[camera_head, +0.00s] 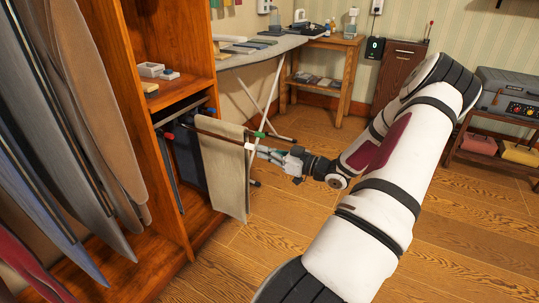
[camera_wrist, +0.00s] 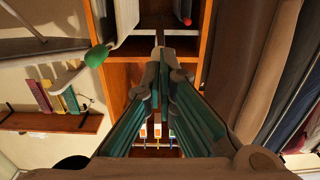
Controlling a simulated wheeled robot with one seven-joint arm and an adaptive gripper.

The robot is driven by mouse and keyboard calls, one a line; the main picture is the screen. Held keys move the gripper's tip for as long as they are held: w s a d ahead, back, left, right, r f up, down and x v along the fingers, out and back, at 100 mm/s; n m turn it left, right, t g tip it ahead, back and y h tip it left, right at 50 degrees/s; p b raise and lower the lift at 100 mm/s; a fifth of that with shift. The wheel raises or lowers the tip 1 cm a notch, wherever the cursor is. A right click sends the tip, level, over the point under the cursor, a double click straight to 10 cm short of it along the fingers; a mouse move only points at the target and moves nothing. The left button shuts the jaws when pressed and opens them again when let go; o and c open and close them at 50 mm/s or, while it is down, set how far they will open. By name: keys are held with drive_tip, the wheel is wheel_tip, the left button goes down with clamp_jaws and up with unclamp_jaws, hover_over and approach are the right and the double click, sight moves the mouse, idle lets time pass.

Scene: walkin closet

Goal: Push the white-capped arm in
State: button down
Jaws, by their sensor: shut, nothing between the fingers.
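A pull-out rack of arms sits in the wooden closet bay, below a shelf. A green cap (camera_head: 260,134) and a red cap (camera_head: 169,136) show on it in the head view. The green cap (camera_wrist: 97,57) is at left in the wrist view and a red cap (camera_wrist: 187,20) is at upper right. A beige cloth (camera_head: 224,170) hangs from an extended arm. My gripper (camera_head: 254,149) is shut and empty, with its fingertips close to the arm ends beside the cloth.
Long garments (camera_head: 85,110) hang at the left. An ironing board (camera_head: 262,48) stands behind the rack, with its legs close by. A wooden side table (camera_head: 325,65) is farther back. The wooden floor (camera_head: 245,262) right of the closet is clear.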

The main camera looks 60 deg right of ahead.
idle(0.4)
drive_tip(key=b, duration=0.2)
approach(212, 135)
drive_tip(key=w, duration=0.4)
drive_tip(key=shift+w+d+f, duration=0.15)
drive_tip(key=shift+w+f, duration=0.1)
drive_tip(key=shift+w, duration=0.1)
drive_tip(key=shift+w+a+b, duration=0.15)
drive_tip(key=shift+w+b, duration=0.45)
drive_tip(key=shift+w, duration=1.75)
drive_tip(key=shift+w+a+b, duration=0.15)
drive_tip(key=shift+w+b, duration=0.4)
drive_tip(key=shift+w, duration=1.75)
drive_tip(key=shift+w+a+b, duration=0.2)
drive_tip(key=shift+w+b, duration=0.4)
drive_tip(key=shift+w, duration=1.75)
drive_tip(key=shift+s+d+p, duration=0.15)
drive_tip(key=shift+s+p, duration=0.3)
drive_tip(key=shift+s, duration=1.6)
drive_tip(key=shift+s+d+p, duration=0.15)
drive_tip(key=shift+s+p, duration=0.3)
drive_tip(key=shift+s, duration=1.55)
